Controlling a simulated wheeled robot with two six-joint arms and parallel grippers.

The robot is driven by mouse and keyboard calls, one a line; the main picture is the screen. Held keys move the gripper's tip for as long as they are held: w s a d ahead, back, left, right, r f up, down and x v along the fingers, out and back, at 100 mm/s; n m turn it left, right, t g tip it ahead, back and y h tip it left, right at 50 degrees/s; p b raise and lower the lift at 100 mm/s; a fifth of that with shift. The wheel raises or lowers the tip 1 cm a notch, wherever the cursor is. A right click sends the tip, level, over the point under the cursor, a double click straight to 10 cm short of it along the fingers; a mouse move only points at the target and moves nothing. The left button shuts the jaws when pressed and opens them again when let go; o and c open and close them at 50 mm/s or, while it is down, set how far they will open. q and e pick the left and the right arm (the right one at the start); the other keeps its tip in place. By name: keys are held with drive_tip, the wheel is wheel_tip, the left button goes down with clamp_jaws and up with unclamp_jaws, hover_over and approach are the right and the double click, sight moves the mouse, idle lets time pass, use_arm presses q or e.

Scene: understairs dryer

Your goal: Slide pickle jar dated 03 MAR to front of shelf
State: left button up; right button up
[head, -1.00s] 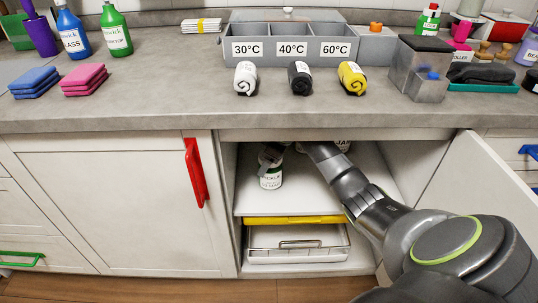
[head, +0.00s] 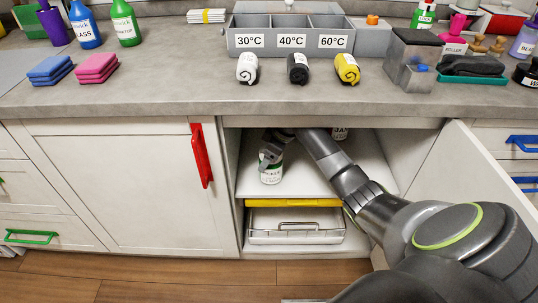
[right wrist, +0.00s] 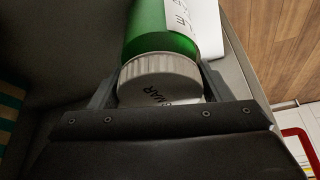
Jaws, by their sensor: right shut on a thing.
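The pickle jar (head: 271,174) stands upright near the front left of the cupboard's upper shelf (head: 315,185). In the right wrist view the jar (right wrist: 158,32) has a green body, a white label and a ribbed white lid with "MAR" on it; the day number is hard to read. My right gripper (head: 270,156) reaches into the cupboard and is shut on the jar around its lid. In the right wrist view its fingers (right wrist: 160,85) lie on both sides of the lid. My left gripper is out of view.
The cupboard door (head: 480,180) is open at right. A yellow-edged tray and a wire basket (head: 295,225) sit below. The shelf's right side looks clear.

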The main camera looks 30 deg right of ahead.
drive_tip(key=o, duration=1.5)
drive_tip(key=shift+c, duration=0.2)
drive_tip(key=shift+d+r, duration=0.1)
drive_tip(key=shift+r, duration=0.2)
drive_tip(key=p+v, duration=0.1)
drive_tip(key=v, duration=0.2)
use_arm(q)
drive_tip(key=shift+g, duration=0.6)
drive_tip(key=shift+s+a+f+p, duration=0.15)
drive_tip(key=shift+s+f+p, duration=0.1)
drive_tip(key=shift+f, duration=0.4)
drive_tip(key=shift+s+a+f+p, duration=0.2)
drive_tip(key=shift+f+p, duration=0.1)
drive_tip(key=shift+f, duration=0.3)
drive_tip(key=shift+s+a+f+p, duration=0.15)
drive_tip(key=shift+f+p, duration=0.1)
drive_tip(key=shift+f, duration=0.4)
use_arm(e)
drive_tip(key=s+d, duration=0.7)
drive_tip(key=s, duration=0.2)
drive_tip(key=shift+s+f, duration=0.25)
drive_tip(key=shift+f, duration=0.05)
drive_tip(key=shift+f, duration=0.1)
